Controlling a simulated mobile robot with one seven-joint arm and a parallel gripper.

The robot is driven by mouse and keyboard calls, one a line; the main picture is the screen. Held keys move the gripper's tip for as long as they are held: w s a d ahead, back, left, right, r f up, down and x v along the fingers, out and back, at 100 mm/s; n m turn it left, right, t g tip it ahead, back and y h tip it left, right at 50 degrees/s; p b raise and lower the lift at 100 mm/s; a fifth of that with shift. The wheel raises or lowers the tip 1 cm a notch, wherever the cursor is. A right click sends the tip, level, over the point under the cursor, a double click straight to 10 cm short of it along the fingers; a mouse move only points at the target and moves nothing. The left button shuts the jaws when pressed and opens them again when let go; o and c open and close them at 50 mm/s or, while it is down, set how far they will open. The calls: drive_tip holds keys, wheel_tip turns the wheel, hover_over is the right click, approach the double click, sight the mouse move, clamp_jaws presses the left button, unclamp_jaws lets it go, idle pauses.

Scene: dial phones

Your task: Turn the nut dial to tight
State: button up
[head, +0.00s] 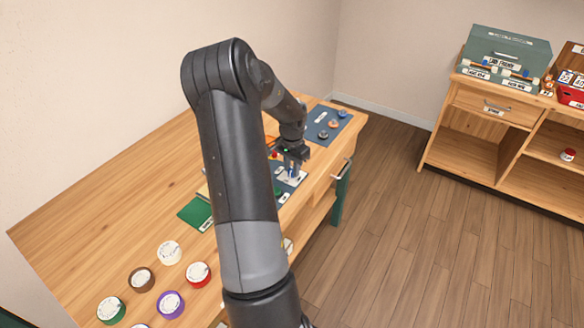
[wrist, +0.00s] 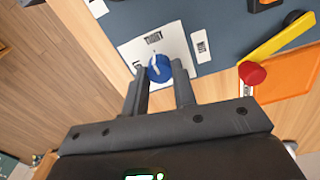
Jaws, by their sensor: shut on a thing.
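A blue dial (wrist: 160,68) with a white pointer line sits on a white plate (wrist: 181,42) with small dark-print labels, on a dark blue-grey mat (wrist: 225,18). I take this to be the nut dial, but the label print is too small to read. My gripper (wrist: 160,78) has its two fingers on either side of the blue dial and is shut on it. In the head view my gripper (head: 294,165) is at the right part of the workbench, over the white plate (head: 291,178). My arm hides part of the bench there.
A red knob (wrist: 252,73), a yellow bar (wrist: 278,38) and an orange plate (wrist: 288,80) lie beside the dial's plate. Several round coloured tins (head: 171,303) stand at the near left. The bench's left middle is clear.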

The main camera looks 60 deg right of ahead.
sight(292, 171)
drive_tip(key=o, duration=1)
wheel_tip(292, 171, up, 11)
drive_tip(key=shift+f, duration=0.1)
